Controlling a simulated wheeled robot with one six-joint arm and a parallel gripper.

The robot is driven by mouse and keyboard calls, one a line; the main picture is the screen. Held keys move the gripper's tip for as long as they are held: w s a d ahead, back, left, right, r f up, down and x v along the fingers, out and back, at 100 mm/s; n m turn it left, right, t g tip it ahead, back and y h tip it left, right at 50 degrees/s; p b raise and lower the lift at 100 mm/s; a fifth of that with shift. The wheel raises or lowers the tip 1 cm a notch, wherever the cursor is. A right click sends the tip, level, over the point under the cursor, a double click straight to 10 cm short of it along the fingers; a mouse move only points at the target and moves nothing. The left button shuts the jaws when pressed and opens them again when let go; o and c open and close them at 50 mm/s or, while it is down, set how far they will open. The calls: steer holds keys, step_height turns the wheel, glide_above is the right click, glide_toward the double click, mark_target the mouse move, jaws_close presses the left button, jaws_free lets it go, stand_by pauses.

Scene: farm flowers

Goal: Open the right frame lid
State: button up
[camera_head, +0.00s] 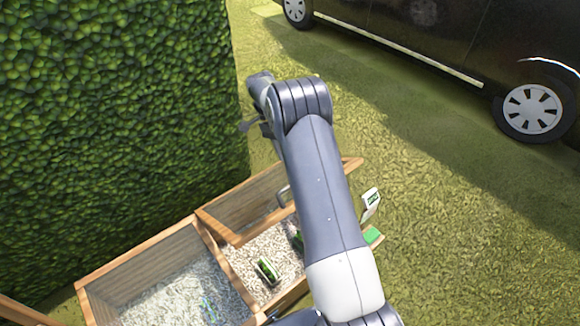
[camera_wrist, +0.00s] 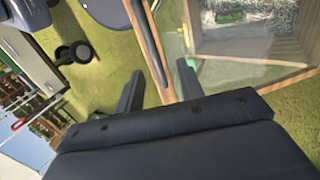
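The right frame lid (camera_head: 252,208), a wood-edged glass panel, stands raised in the head view; bare gravel shows in front of its lower edge. The full angle is unclear behind my arm. A grey handle (camera_head: 283,196) shows on it, partly hidden. My gripper (camera_head: 250,124) is past the lid's far side, mostly hidden by my wrist. In the wrist view, my gripper's two dark fingers (camera_wrist: 158,88) are apart. The lid's wooden edge (camera_wrist: 188,28) and glass (camera_wrist: 240,72) lie ahead and to the right. A dark bar (camera_wrist: 148,45) runs between the fingertips; contact is unclear.
The left frame (camera_head: 88,300) has its glass lid down. A green plant tray (camera_head: 267,271) sits on the gravel in the right frame. A white sign (camera_head: 371,203) stands to the right. A tall hedge (camera_head: 115,110) rises behind; a black van (camera_head: 440,45) stands across open grass.

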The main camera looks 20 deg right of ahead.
steer(key=shift+v, duration=1.85)
steer(key=shift+f, duration=0.1)
steer(key=x, duration=1.1)
steer(key=shift+s+b, duration=0.1)
steer(key=shift+b, duration=0.3)
steer(key=shift+s+d+f, duration=0.1)
steer(key=shift+s+d, duration=0.05)
steer(key=shift+s, duration=0.05)
